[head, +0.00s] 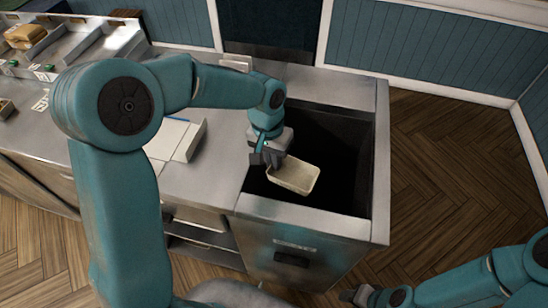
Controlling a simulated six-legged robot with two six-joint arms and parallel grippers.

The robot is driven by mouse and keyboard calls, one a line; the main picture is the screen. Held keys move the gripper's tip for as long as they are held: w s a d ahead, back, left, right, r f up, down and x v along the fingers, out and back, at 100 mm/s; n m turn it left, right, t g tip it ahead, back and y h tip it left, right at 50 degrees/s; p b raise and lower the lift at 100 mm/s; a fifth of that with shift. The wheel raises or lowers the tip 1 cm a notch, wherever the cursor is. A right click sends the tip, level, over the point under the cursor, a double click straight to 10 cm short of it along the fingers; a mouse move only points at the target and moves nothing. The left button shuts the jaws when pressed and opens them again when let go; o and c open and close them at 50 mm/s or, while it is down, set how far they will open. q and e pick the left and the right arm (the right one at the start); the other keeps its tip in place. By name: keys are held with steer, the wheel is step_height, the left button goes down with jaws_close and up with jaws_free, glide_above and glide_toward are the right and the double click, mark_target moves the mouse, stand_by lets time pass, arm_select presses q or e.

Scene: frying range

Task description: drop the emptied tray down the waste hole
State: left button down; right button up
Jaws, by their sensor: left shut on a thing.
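A small cream-coloured tray (294,176) hangs over the left part of the dark waste hole (342,145), which is a square opening in the steel counter. The tray looks empty. My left gripper (272,162) is shut on the tray's left end and holds it slightly tilted. I cannot tell how far the tray is above the rim. My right gripper (355,295) shows at the bottom edge, low in front of the cabinet; its fingers are too small and dark to read.
A steel rim (300,215) surrounds the hole. A white box-like thing (175,138) stands on the counter left of the hole. Food holders (28,34) line the far left. Wooden floor (440,150) lies open to the right, and a blue panelled wall is behind.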

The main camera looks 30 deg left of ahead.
arm_select(q)
steer(key=shift+s+r+y, duration=0.1)
steer(key=shift+s+y, duration=0.1)
steer(key=shift+y, duration=0.1)
steer(key=w+a+r+m+t+y, duration=0.3)
steer(key=w+a+r+m+y, duration=0.15)
steer(key=w+m, duration=0.45)
steer(key=w+d+r+m+t+h+b, duration=0.3)
steer(key=d+r+m+t, duration=0.4)
steer(key=d+r, duration=0.55)
step_height(320, 180, down, 14)
steer(key=w+y+b, duration=0.1)
steer(key=b, duration=1)
steer(key=shift+w+r, duration=0.15)
steer(key=shift+w, duration=0.05)
